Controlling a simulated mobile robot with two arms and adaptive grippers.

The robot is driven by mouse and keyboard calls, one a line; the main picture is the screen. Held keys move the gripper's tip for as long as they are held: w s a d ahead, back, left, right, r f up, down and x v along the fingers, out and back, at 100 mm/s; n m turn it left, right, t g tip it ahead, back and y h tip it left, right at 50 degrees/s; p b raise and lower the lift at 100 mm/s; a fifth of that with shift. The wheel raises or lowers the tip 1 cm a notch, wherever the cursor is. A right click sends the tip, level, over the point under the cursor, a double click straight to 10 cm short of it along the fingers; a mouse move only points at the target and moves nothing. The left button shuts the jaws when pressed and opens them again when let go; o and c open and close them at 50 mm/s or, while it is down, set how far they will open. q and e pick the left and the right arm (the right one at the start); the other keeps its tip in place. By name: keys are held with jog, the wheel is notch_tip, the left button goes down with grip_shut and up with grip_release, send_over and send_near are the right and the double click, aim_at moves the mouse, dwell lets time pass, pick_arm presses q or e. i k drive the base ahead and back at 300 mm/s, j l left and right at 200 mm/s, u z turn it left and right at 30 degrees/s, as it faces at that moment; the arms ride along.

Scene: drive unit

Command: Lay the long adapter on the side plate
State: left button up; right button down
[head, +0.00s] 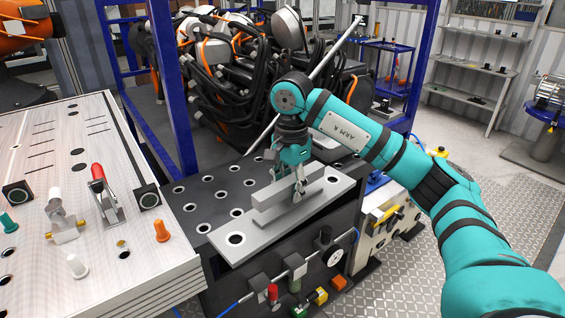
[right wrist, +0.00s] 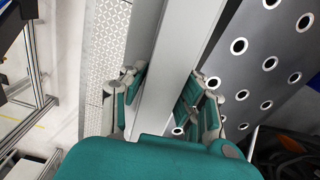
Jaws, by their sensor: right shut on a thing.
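The long adapter (head: 268,213) is a light grey bar that lies lengthwise over the front edge of the side plate (head: 212,190), a dark plate with several white-ringed holes. A flat, light grey strip with a ringed hole (head: 236,239) shows under the bar; I cannot tell whether the two are one piece. My right gripper (head: 299,190) is shut on the bar near its middle, from above. In the right wrist view the bar (right wrist: 160,95) runs between both fingers, with the side plate (right wrist: 258,75) to the right. Contact underneath is hidden. My left gripper is not in view.
A white work table (head: 95,130) with a red-handled clamp (head: 103,190) and knobs stands at the left. Behind the side plate are blue posts (head: 172,90) and a tangle of black cables (head: 235,75). Valves and fittings (head: 300,270) line the front below the plate.

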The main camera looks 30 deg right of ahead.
aim_at(246, 182)
jog(key=i, duration=0.85)
